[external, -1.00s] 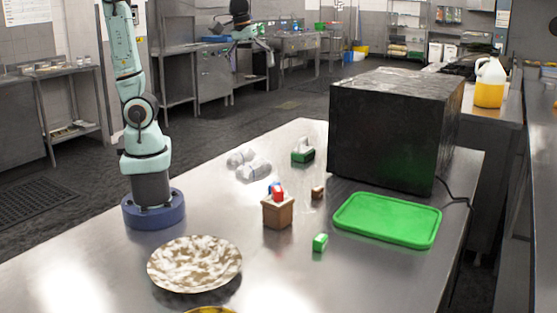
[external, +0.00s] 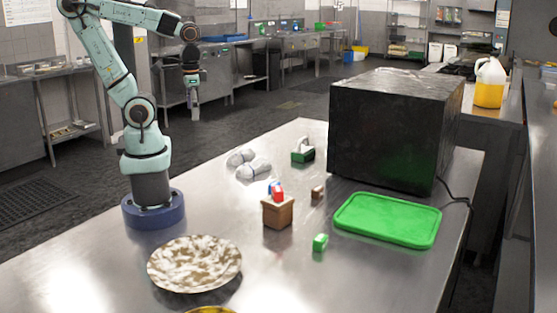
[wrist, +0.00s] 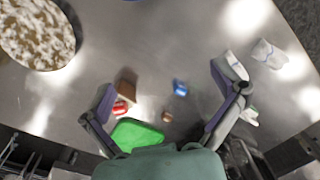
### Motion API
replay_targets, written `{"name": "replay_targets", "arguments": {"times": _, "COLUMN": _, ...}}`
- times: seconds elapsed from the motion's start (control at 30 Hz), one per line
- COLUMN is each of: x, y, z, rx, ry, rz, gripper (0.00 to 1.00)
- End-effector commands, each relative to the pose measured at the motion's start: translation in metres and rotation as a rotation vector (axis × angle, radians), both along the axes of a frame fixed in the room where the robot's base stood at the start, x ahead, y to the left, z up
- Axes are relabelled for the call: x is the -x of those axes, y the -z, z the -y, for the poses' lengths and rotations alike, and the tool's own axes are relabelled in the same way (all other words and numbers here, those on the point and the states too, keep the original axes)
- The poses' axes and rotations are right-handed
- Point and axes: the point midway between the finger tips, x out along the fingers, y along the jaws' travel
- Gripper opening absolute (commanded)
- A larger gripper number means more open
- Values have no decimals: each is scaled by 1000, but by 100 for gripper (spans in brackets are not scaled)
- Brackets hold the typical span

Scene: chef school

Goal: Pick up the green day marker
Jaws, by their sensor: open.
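A small green block (external: 320,243), which looks like the green day marker, lies on the steel table between the brown box and the green tray in the external view. I cannot make it out in the wrist view. A second, green-and-white item (external: 303,152) stands farther back near the black oven; it shows partly beside the right finger in the wrist view (wrist: 250,115). My gripper (external: 195,105) is high up, well away from both green items, with its fingers down. In the wrist view my gripper (wrist: 162,80) has its fingers wide apart with nothing between them.
The table between plate and bottles is clear.

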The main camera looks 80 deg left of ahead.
Motion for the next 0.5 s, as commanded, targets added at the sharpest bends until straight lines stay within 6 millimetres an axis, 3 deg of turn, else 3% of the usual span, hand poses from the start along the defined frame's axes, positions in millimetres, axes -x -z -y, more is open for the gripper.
{"name": "replay_targets", "arguments": {"times": 0.37, "x": -1, "y": 0, "z": 0, "rx": 0, "ry": 4, "rz": 3, "gripper": 70}}
{"name": "replay_targets", "arguments": {"times": 0.47, "x": -12, "y": -2, "z": 0, "rx": -3, "ry": 29, "rz": 56, "gripper": 70}}
{"name": "replay_targets", "arguments": {"times": 0.5, "x": -26, "y": -8, "z": 1, "rx": -3, "ry": 49, "rz": 115, "gripper": 70}}
